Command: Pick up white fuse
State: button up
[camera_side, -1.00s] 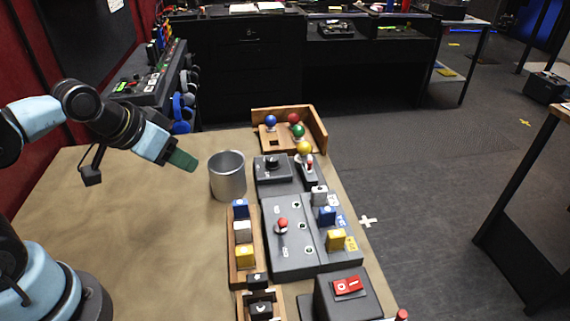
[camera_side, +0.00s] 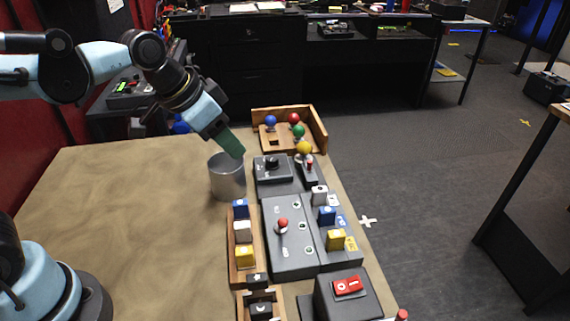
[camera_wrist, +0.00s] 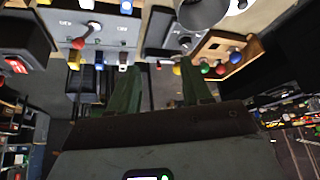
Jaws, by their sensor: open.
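A white fuse (camera_side: 243,231) stands in the wooden tray (camera_side: 233,272), between a blue fuse (camera_side: 240,209) and a yellow fuse (camera_side: 246,256). It also shows at the top edge of the wrist view (camera_wrist: 87,4). Another white fuse (camera_side: 319,195) stands on the grey panel (camera_side: 284,258), beside a blue one (camera_side: 327,215) and a yellow one (camera_side: 336,239). My gripper (camera_side: 232,146) is in the air over the metal cup's rim, well behind both white fuses. In the wrist view its green fingers (camera_wrist: 160,88) are apart, with nothing held between them.
The metal cup (camera_side: 227,178) stands close below my gripper. A red-knobbed lever (camera_side: 282,224) rises from the panel. A dark knob box (camera_side: 273,168) and a wooden rack with coloured balls (camera_side: 318,130) lie behind. The table's left part is clear.

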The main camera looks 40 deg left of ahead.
aim_at(319, 188)
jog(key=w+d+f+m+g+h, duration=0.1)
jog(key=w+d+m, duration=0.2)
jog(key=d, duration=0.3)
jog(key=w+d+m+g+h, duration=0.1)
jog(key=w+d+m, duration=0.1)
jog(key=w+d, duration=0.25)
jog(key=shift+s+f+x, duration=0.1)
jog(key=shift+s+x, duration=0.15)
jog(key=shift+x, duration=1.8)
jog(key=shift+s+f+x, duration=0.1)
jog(key=shift+s+x, duration=0.1)
jog(key=shift+x, duration=1.8)
jog(key=shift+s+f+x, duration=0.1)
jog(key=shift+s+x, duration=0.15)
jog(key=shift+x, duration=1.8)
jog(key=shift+c, duration=0.5)
jog(key=shift+r, duration=0.1)
grip_shut()
